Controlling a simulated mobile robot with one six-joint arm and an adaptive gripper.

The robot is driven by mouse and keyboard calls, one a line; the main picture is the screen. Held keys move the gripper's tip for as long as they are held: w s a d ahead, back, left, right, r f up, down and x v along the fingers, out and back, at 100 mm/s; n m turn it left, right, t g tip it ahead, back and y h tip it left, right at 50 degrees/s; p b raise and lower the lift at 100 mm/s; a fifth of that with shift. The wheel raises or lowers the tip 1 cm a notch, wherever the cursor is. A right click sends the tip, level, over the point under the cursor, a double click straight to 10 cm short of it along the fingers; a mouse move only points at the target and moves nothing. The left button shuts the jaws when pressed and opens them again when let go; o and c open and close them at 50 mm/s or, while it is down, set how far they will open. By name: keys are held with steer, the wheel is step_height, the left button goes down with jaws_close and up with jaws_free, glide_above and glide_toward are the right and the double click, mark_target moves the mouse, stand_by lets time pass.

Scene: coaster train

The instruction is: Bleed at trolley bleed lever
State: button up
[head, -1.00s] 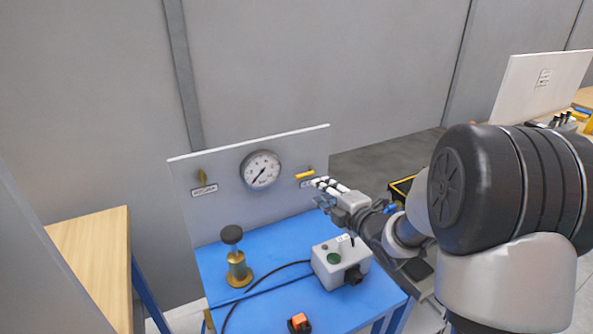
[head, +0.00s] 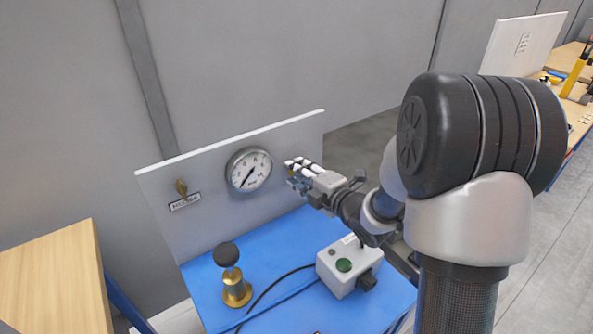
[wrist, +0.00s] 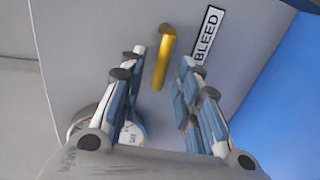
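The yellow bleed lever (wrist: 164,58) is on the grey panel, beside the BLEED label (wrist: 207,35) in the wrist view. My gripper (wrist: 163,60) is open, with a blue-and-white finger on each side of the lever. Gaps show between the lever and both fingers; I see no contact. In the head view my gripper (head: 291,172) is at the right part of the upright panel (head: 215,222) and hides nearly all of the lever and its label.
A pressure gauge (head: 249,170) and a brass-coloured lever (head: 181,187) are on the panel to the left. A brass plunger with a black knob (head: 228,255) and a grey box with a green button (head: 344,265) stand on the blue trolley top (head: 285,240).

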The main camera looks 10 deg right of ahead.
steer(key=shift+s, duration=0.1)
steer(key=shift+c, duration=0.2)
jaws_close()
steer(key=shift+r, duration=0.1)
steer(key=r+m+p, duration=0.1)
steer(key=m, duration=0.1)
steer(key=d+m+y+p, duration=0.1)
steer(key=m, duration=0.1)
steer(key=r+m+y+p, duration=0.1)
steer(key=m, duration=0.2)
steer(key=shift+w+d+r, duration=0.2)
steer(key=shift+w+r, duration=0.15)
steer(key=m+p, duration=0.1)
steer(key=d+m+p, duration=0.1)
steer(key=m, duration=0.1)
steer(key=r+m+y, duration=0.1)
steer(key=shift+w+d+m+p, duration=0.3)
steer(key=shift+m+p, duration=0.1)
steer(key=shift+w+d+m+y+p, duration=0.2)
steer(key=shift+d+m+p, duration=0.15)
steer(key=shift+m, duration=0.65)
steer(key=shift+w+d+m+y+p, duration=0.1)
steer(key=shift+d+m+y+p, duration=0.2)
steer(key=shift+m, duration=0.7)
steer(key=shift+d, duration=0.1)
